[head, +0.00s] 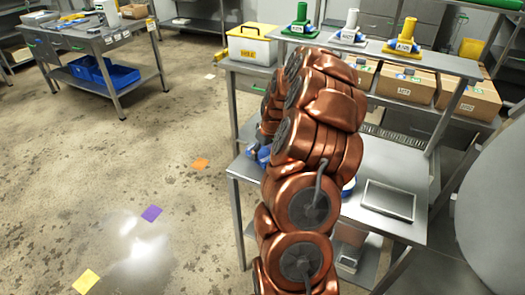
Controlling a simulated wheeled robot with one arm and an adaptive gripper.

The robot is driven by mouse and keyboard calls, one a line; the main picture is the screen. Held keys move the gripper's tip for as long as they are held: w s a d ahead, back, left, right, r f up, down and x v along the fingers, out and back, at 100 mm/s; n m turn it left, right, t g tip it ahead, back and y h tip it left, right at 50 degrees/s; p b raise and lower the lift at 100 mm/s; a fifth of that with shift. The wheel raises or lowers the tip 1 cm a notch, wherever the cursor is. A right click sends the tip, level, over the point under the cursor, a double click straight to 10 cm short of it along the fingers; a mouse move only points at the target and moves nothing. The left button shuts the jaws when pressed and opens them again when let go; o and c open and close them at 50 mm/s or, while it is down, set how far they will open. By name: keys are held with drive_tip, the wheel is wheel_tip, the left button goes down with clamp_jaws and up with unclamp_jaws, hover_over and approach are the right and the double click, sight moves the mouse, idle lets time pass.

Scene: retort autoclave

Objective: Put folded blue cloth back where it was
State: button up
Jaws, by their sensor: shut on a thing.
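My copper-coloured arm rises through the middle of the view and bends over at the top, with its far links running down behind the near ones. My gripper's fingers are hidden behind the arm, and I cannot see what is between them. A small blue patch (258,153) shows at the left edge of the arm, over the steel table. I cannot tell whether it is the folded blue cloth. Another bit of blue and white (348,187) shows just right of the arm and is mostly covered.
The steel table (385,155) holds a flat grey tray (389,199). A large grey rounded body (495,195) stands close at right. Floor at left is open.

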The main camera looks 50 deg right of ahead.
drive_tip(key=o, duration=1.1)
drive_tip(key=shift+f, duration=0.1)
drive_tip(key=b+v, duration=0.2)
drive_tip(key=v, duration=1)
drive_tip(key=s+a+r+n+g+y, duration=0.1)
drive_tip(key=s+a+r, duration=0.1)
drive_tip(key=a, duration=1)
drive_tip(key=s+a+r+n+g, duration=0.1)
drive_tip(key=s+a, duration=0.1)
drive_tip(key=a, duration=0.9)
drive_tip(key=s+a+f+g, duration=0.1)
drive_tip(key=s+a, duration=0.6)
drive_tip(key=s, duration=0.4)
drive_tip(key=s+a+f+g, duration=0.2)
drive_tip(key=s+a, duration=0.5)
drive_tip(key=s, duration=0.4)
drive_tip(key=shift+m+h, duration=0.3)
drive_tip(key=shift+m, duration=0.1)
